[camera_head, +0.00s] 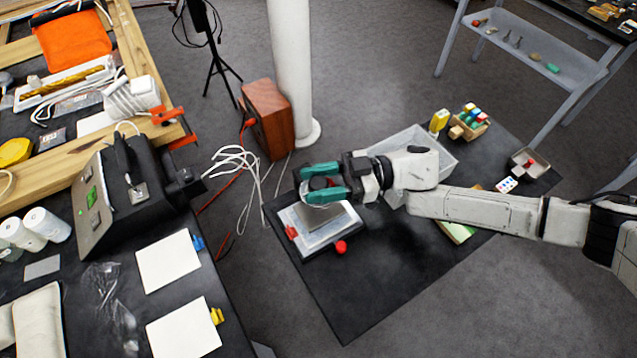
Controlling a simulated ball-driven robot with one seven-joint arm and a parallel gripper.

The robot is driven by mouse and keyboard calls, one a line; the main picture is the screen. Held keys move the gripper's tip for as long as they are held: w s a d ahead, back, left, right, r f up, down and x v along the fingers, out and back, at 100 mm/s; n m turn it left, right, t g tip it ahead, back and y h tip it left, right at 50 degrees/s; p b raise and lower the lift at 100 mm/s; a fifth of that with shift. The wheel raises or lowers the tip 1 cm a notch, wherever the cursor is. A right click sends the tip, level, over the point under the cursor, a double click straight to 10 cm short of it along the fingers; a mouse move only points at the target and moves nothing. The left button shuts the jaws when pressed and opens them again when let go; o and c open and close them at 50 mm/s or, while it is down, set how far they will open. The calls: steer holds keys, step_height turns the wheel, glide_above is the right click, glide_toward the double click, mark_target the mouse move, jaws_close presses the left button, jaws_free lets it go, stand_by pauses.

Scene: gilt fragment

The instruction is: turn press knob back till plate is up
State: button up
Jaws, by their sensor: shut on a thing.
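The press (308,232) stands on a low dark table, with a pale base and a grey plate (334,220) over it. The fingers and wrist hide part of the knob and the press top, and I cannot tell how high the plate sits above the base.
The dark table's (345,305) front is clear. A white column (292,70) stands behind.

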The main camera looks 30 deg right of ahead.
steer(key=shift+f, duration=0.15)
steer(key=o, duration=0.9)
steer(key=shift+o, duration=0.2)
steer(key=shift+r, duration=0.35)
step_height(320, 180, up, 2)
steer(key=shift+r, duration=0.25)
steer(key=s+r, duration=1)
steer(key=s, duration=0.4)
steer(key=shift+b, duration=0.4)
